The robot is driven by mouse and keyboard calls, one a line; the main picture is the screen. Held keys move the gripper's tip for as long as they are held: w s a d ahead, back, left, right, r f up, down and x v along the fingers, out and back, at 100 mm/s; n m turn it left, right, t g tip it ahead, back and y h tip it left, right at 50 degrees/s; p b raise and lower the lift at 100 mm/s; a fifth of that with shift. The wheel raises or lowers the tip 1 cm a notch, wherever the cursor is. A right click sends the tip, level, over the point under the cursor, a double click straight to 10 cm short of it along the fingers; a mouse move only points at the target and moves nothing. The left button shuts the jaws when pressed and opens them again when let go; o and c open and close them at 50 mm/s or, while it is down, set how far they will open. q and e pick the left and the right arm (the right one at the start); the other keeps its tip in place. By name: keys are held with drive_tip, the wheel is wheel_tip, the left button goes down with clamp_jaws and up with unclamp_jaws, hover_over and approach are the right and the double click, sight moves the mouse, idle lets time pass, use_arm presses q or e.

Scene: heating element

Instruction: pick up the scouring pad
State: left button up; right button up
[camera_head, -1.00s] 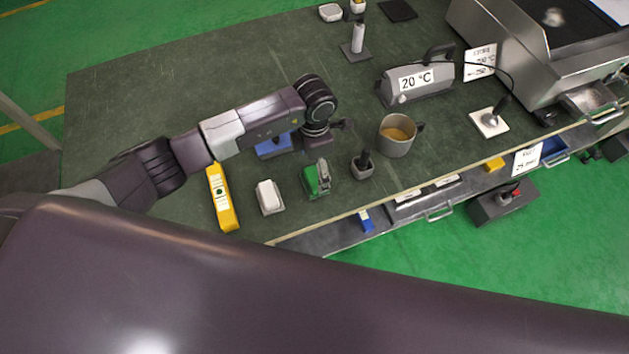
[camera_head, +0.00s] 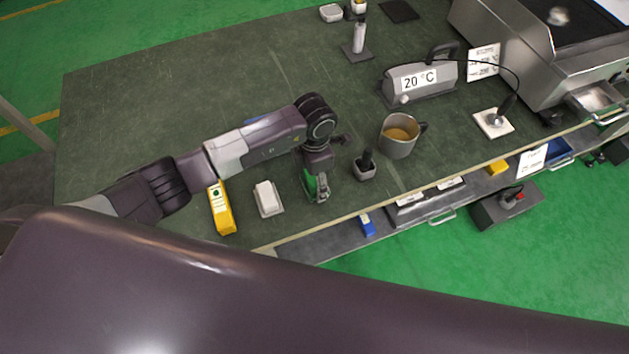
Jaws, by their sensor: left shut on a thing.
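The green scouring pad (camera_head: 309,183) is at the front edge of the dark green worktop, between a white block and a small grey holder. My left arm reaches in from the left and its wrist is bent down over the pad. My left gripper (camera_head: 321,183) is shut on the pad; the fingers and wrist hide part of it. I cannot tell whether the pad is lifted off the worktop. My right gripper is not in view.
A white block on a tray (camera_head: 267,197) and a yellow device (camera_head: 222,209) stand left of the pad. The grey holder (camera_head: 365,168), a metal mug (camera_head: 397,146) and a 20 °C heater (camera_head: 420,80) stand right. The worktop's back left is clear.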

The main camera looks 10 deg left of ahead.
sight(314, 178)
use_arm(q)
drive_tip(key=c, duration=0.3)
drive_tip(key=shift+r, duration=0.15)
drive_tip(key=shift+r+p, duration=0.2)
drive_tip(key=shift+p, duration=0.1)
wheel_tip(314, 178, up, 19)
drive_tip(key=p, duration=1.3)
drive_tip(key=shift+r, duration=0.15)
drive_tip(key=o, duration=0.5)
drive_tip(key=c, duration=0.3)
